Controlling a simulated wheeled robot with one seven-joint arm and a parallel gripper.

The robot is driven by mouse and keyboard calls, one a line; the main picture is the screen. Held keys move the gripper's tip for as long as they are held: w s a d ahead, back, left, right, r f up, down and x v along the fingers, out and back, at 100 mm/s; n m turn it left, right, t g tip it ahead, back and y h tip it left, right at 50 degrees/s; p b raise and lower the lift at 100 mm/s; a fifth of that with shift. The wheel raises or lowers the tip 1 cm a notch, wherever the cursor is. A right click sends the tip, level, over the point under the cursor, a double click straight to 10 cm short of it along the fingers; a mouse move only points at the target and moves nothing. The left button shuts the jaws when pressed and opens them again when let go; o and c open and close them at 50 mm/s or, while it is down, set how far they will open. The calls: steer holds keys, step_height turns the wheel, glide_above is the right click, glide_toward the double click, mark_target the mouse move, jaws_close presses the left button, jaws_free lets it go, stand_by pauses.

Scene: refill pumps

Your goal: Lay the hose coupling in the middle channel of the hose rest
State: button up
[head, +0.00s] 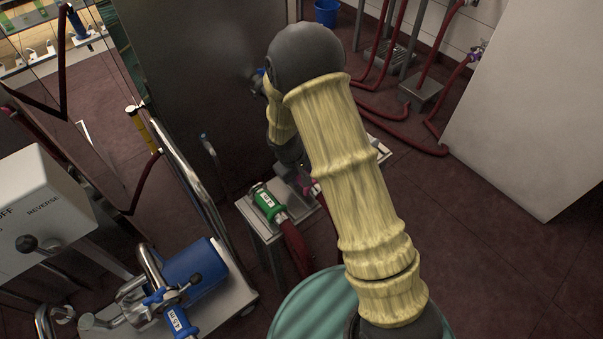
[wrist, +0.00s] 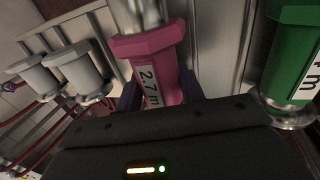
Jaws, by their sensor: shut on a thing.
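A pink coupling (wrist: 150,60) with a white label reading "2.7 m" fills the middle of the wrist view, its shiny metal end at the top edge. My gripper (wrist: 161,92) is shut on it, with a dark finger on each side. The hose rest (head: 246,209) is a pale metal stand, partly hidden behind my arm in the head view. A green coupling (head: 267,203) lies on its left part; it also shows at the right of the wrist view (wrist: 290,55). Metal walls of the rest (wrist: 228,45) show beside the pink coupling. Whether it touches the channel floor is hidden.
Two pale grey knob-like parts (wrist: 77,72) stand left of the pink coupling. A cart with a blue motor (head: 195,270) stands at left, a large metal tank (head: 205,75) behind the rest. Red hoses (head: 390,100) lie at the back right. Floor at lower right is clear.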

steer(key=shift+f, duration=0.5)
steer(key=shift+b, duration=0.3)
steer(key=o, duration=1.4)
steer(key=shift+c, duration=0.2)
steer(key=shift+s+f, duration=0.1)
steer(key=shift+s+a+f, duration=0.1)
steer(key=shift+a+r, duration=0.15)
steer(key=shift+r, duration=0.45)
steer(key=p+v, duration=0.3)
steer(key=v, duration=1.3)
steer(key=shift+r+p, duration=0.3)
steer(key=shift+p, duration=0.05)
steer(key=shift+d, duration=0.2)
